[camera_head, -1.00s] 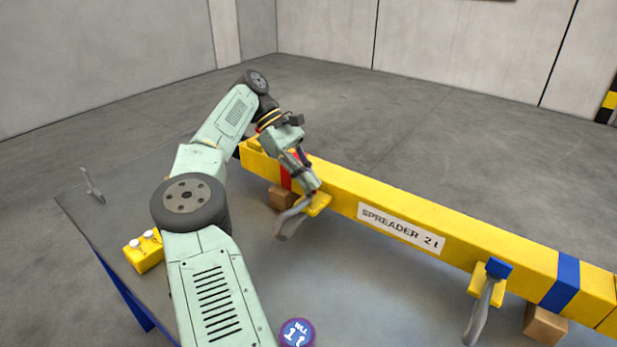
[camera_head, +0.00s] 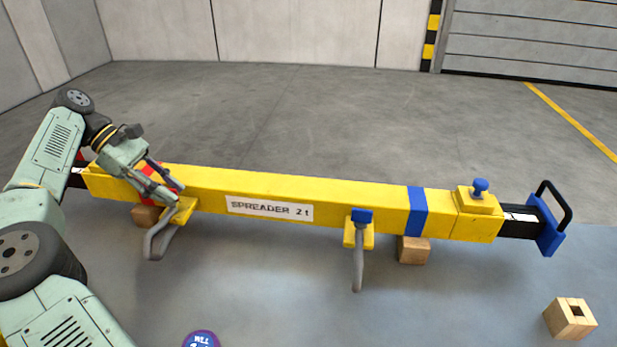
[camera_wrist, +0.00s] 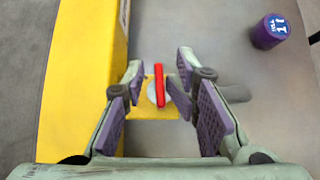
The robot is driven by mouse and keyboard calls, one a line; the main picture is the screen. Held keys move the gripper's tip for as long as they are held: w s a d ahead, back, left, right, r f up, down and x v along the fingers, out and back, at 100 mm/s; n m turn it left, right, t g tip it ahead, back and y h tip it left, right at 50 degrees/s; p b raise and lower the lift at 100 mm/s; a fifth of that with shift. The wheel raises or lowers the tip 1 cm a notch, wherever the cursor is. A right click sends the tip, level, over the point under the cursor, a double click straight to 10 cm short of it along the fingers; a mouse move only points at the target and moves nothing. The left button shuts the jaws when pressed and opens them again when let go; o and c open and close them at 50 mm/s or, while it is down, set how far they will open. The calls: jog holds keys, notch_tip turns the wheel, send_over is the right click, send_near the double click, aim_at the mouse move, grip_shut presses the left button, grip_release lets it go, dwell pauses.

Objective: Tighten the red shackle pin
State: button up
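The red shackle pin (camera_wrist: 159,86) shows in the wrist view as a narrow upright red bar over a round grey part on a yellow lug (camera_wrist: 147,112). My gripper (camera_wrist: 160,68) is open, with one finger on each side of the red bar. The right fingers look closer to it than the left; I cannot tell whether any touch. In the head view my gripper (camera_head: 178,196) is at the left lug of the yellow spreader beam (camera_head: 330,200), over the grey shackle (camera_head: 158,242). There the fingers hide the red pin.
A second shackle (camera_head: 358,268) with a blue pin (camera_head: 361,216) hangs further right. Wooden blocks (camera_head: 413,250) support the beam. A blue end piece with a black handle (camera_head: 550,225) is at the right end.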

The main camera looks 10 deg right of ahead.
jog(key=shift+f+n+t, duration=0.15)
jog(key=shift+n+t, duration=0.15)
